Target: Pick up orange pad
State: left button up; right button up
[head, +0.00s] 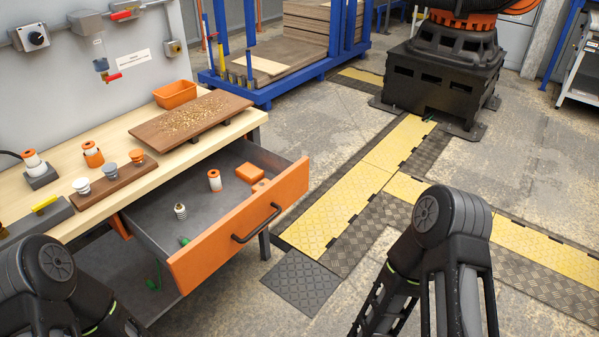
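The drawer (150,228) under the workbench stands pulled open, with an orange front. Inside it, near its right end, lies a flat orange block (250,173) that looks like the orange pad. A smaller orange piece (261,186) lies close in front of it, and I cannot tell whether they touch. Black links of my two arms show at the lower left and lower right, both apart from the drawer. Neither gripper shows; both arms run out of the bottom of the picture.
The drawer also holds an orange-and-white cylinder (214,180), a spring-like part (180,211) and a green item (184,240). On the workbench (110,198) are an orange bin (175,94), a brown board (190,118) with scattered bits, and several knobs. Floor right of the drawer is open.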

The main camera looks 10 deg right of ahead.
aim_at(248, 172)
jog(key=i+l, duration=0.15)
jog(key=l, duration=0.25)
jog(key=i+l, duration=0.15)
jog(key=l, duration=0.25)
jog(key=i+l, duration=0.15)
jog(key=l, duration=0.2)
jog(key=i+l, duration=0.15)
jog(key=l, duration=0.25)
jog(key=i+l+u, duration=0.1)
jog(key=l, duration=0.3)
jog(key=i+l, duration=0.2)
jog(key=l, duration=0.2)
jog(key=i+l, duration=0.15)
jog(key=l, duration=0.25)
jog(key=i+l, duration=0.15)
jog(key=l, duration=0.25)
